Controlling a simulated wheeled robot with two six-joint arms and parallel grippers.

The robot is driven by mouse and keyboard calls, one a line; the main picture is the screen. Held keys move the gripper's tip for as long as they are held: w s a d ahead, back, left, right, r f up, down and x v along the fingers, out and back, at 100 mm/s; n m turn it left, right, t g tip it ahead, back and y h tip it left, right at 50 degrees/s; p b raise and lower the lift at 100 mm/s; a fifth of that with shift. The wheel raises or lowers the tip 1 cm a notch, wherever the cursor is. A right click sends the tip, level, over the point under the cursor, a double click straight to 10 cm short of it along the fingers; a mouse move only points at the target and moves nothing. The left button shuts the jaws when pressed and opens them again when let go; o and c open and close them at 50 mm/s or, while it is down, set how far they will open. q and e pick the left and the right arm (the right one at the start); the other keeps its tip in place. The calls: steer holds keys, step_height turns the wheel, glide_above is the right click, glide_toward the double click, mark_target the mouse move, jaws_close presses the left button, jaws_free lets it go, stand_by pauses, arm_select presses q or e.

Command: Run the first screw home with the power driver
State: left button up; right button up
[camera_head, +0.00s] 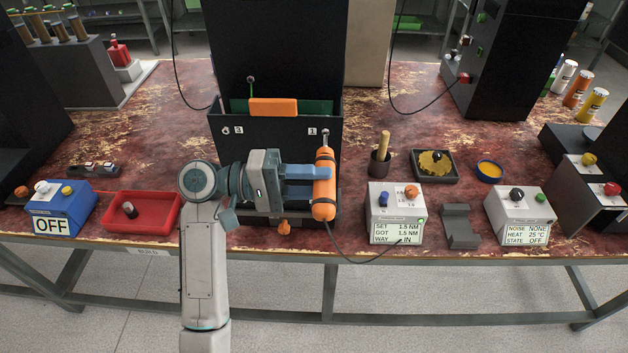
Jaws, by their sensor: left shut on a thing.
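My left gripper (308,173) is shut on the orange power driver (324,190) and holds it upright, in front of the dark machine's front panel (270,137). The driver's silver tip (325,137) points up beside the white label 1 (312,132). The screw itself is hidden or too small to tell. The driver's cable runs to the white control box (395,211), which reads SET 1.5 NM, GOT 1.5 NM, WAY IN. My right gripper is not in view.
A red tray (112,222) with a small dark part (129,210) lies left of my arm. A blue box (62,208) reads OFF. A grey stand (459,226), a cup with a wooden handle (381,160) and another white box (515,215) stand to the right.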

mark_target(313, 211)
arm_select(q)
steer(key=shift+r, duration=0.1)
steer(key=shift+s+p, duration=0.75)
steer(key=shift+s, duration=2.2)
